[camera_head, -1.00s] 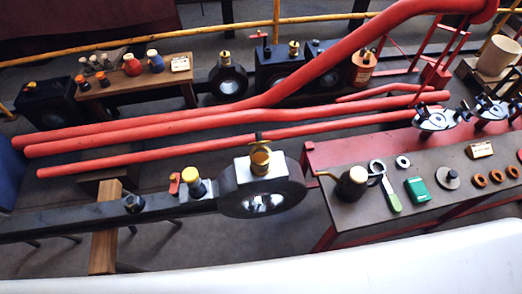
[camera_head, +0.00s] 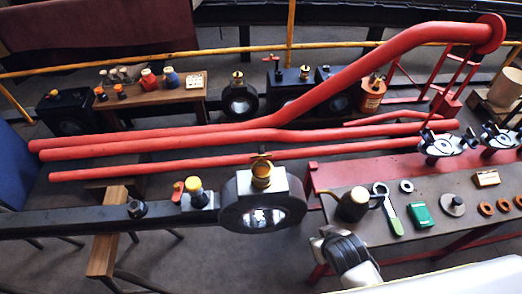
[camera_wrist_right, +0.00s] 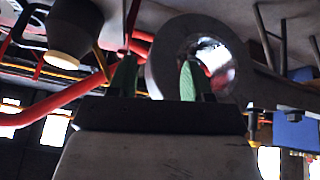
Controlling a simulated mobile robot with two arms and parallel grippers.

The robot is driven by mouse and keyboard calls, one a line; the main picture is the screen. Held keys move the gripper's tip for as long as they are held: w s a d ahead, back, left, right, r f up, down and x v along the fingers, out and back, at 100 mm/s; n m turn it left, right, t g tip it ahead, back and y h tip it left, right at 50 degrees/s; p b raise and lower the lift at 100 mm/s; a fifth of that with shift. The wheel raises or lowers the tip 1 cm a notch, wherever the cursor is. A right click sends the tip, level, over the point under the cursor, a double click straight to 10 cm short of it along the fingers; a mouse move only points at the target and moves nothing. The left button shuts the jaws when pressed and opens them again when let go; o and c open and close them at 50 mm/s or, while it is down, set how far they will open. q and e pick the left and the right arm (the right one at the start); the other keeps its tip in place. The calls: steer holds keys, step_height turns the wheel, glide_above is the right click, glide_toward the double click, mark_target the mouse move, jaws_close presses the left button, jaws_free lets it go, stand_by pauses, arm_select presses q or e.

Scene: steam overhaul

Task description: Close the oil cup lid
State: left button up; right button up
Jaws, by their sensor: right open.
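The brass oil cup (camera_head: 262,176) stands on the grey block above the round black rod end (camera_head: 232,214). A small brass lid piece (camera_head: 261,157) shows at its top, seemingly raised; its exact angle is too small to tell. My right gripper, with green-tipped fingers (camera_wrist_right: 157,72), is open and empty in the right wrist view. The ring of the rod end (camera_wrist_right: 165,62) is behind the fingers there, and the cup is not clearly seen. In the head view my right wrist is low, right of the rod end and apart from the cup. My left gripper is not in view.
A dark oil can (camera_head: 353,205) stands on the right bench near my right wrist, with a green-handled wrench (camera_head: 391,215), a green box (camera_head: 420,215) and rings beside it. Red pipes (camera_head: 200,168) run behind the rod. A yellow-capped cup (camera_head: 195,190) sits left of the rod end.

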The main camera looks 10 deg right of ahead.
mark_target(262, 150)
steer(key=w+a+r+n+t+y, duration=0.3)
steer(key=w+r+t, duration=0.3)
steer(key=w+r, duration=0.4)
steer(key=w+a+r+n+t+y, duration=0.4)
steer(key=w+r, duration=0.3)
steer(key=r, duration=0.5)
steer(key=w+a+f+n+g+y, duration=0.1)
steer(key=a+f+n+g+y, duration=0.1)
steer(key=n+g, duration=0.2)
steer(key=w+a+f+n+g+y+p, duration=0.1)
steer(key=a+f+n+g+y, duration=0.1)
steer(key=a+n+g+y, duration=0.1)
steer(key=w+a+f+n+g+y, duration=0.1)
steer(key=a+f+n+g+y, duration=0.1)
steer(key=n+g, duration=0.3)
steer(key=shift+w+a+n+g, duration=0.25)
steer(key=shift+a+n+g, duration=0.05)
steer(key=shift+n, duration=0.5)
steer(key=shift+c, duration=0.3)
